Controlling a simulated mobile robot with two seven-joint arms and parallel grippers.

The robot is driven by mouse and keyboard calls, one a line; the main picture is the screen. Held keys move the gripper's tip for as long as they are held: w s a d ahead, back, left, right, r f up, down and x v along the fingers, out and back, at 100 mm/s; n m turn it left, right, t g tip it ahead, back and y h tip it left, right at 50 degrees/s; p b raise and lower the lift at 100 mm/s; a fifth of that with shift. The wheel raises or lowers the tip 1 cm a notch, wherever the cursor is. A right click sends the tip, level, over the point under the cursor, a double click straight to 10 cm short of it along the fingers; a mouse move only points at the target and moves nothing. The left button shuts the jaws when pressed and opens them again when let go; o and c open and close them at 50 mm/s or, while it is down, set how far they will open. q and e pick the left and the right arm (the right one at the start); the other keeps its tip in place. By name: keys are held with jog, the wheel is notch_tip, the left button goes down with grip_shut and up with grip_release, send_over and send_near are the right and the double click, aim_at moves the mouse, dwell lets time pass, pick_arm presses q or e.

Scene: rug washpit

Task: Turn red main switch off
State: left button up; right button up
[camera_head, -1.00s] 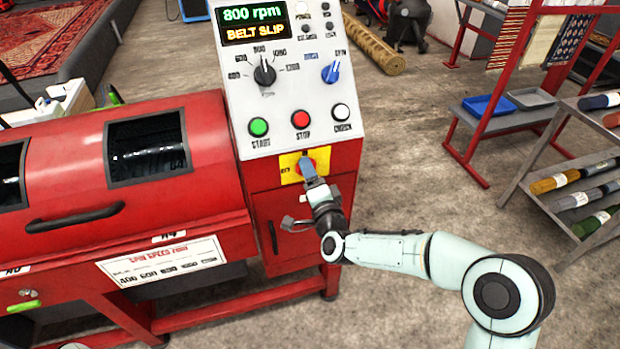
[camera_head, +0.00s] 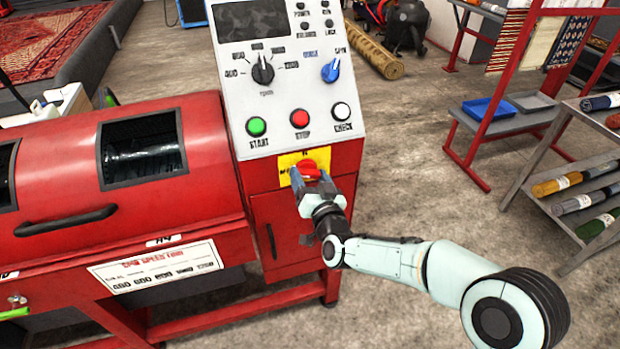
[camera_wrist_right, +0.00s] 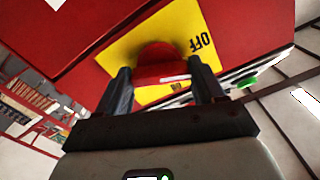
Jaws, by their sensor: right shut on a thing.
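The red main switch (camera_head: 310,168) sits on a yellow plate (camera_head: 286,161) on the machine's front, below the button panel. My right gripper (camera_head: 313,184) is at the switch, with one finger on each side of its red knob, shut on it. In the right wrist view the knob (camera_wrist_right: 160,62) lies between the two fingers, and the word OFF shows on the yellow plate (camera_wrist_right: 200,22). The display (camera_head: 251,19) above is dark. My left gripper is not in view.
The panel holds a black dial (camera_head: 263,71), a blue selector (camera_head: 331,71), and green (camera_head: 257,127), red (camera_head: 300,118) and white (camera_head: 342,111) buttons close above the switch. The red drum housing (camera_head: 60,190) stands to the left. Floor to the right is clear up to the racks.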

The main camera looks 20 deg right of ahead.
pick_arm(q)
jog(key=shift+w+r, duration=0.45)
pick_arm(e)
jog(key=shift+n, duration=2.1)
jog(key=o, duration=1)
jog(key=shift+o, duration=0.2)
jog(key=shift+s, duration=0.1)
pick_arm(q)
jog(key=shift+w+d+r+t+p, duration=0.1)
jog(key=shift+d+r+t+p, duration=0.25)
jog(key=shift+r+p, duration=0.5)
pick_arm(e)
jog(key=s, duration=1.3)
jog(key=shift+s+d, duration=0.15)
jog(key=shift+d, duration=0.1)
